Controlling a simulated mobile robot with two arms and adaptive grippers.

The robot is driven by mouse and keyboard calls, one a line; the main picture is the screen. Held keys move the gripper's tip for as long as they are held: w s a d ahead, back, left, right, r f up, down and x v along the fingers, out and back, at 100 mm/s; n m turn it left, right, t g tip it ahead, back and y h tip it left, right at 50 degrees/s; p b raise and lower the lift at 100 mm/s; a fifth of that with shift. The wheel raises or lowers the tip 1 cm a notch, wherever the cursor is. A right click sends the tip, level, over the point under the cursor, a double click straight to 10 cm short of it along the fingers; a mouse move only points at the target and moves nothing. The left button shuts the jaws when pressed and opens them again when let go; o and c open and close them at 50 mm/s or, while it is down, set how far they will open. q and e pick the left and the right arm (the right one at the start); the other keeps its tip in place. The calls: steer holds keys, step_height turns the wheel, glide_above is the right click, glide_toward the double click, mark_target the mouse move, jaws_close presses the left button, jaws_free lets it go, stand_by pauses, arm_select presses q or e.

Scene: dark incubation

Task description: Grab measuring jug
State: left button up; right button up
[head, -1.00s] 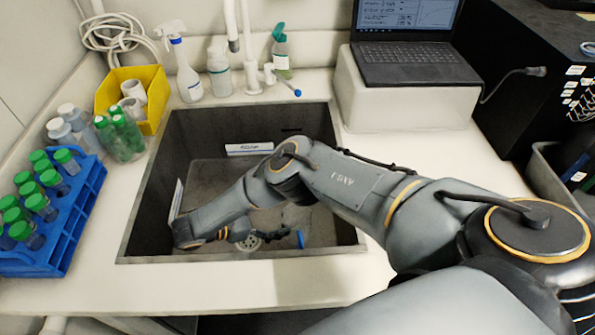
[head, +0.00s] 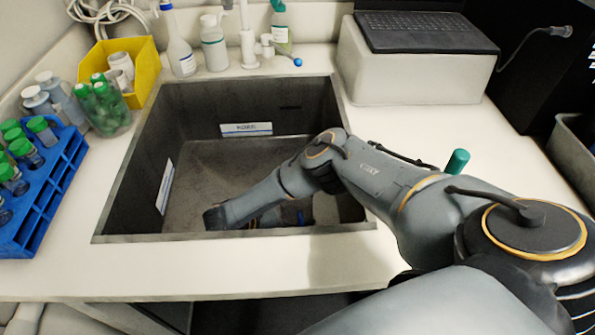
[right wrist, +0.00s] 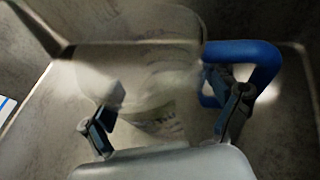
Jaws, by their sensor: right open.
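The measuring jug (right wrist: 150,85) is see-through and has a blue handle (right wrist: 245,55). It is in the sink, close in front of my right gripper (right wrist: 176,105) in the right wrist view. The gripper's fingers are open and apart. The right finger overlaps the handle in the picture; I cannot tell whether it touches. The left finger is over the left side of the clear body. In the head view my right arm reaches down into the sink and hides most of the gripper and jug; only a bit of blue (head: 301,215) shows. My left gripper is not in view.
The sink (head: 190,150) has steep walls around my right gripper. A blue tube rack (head: 50,195), yellow bin (head: 143,72) and spray bottle (head: 180,55) stand left and behind. A laptop (head: 425,32) sits on a white block. A teal cylinder (head: 457,162) shows beside my arm.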

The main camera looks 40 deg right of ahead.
steer(key=shift+c, duration=0.2)
steer(key=c, duration=0.8)
steer(key=shift+r, duration=0.1)
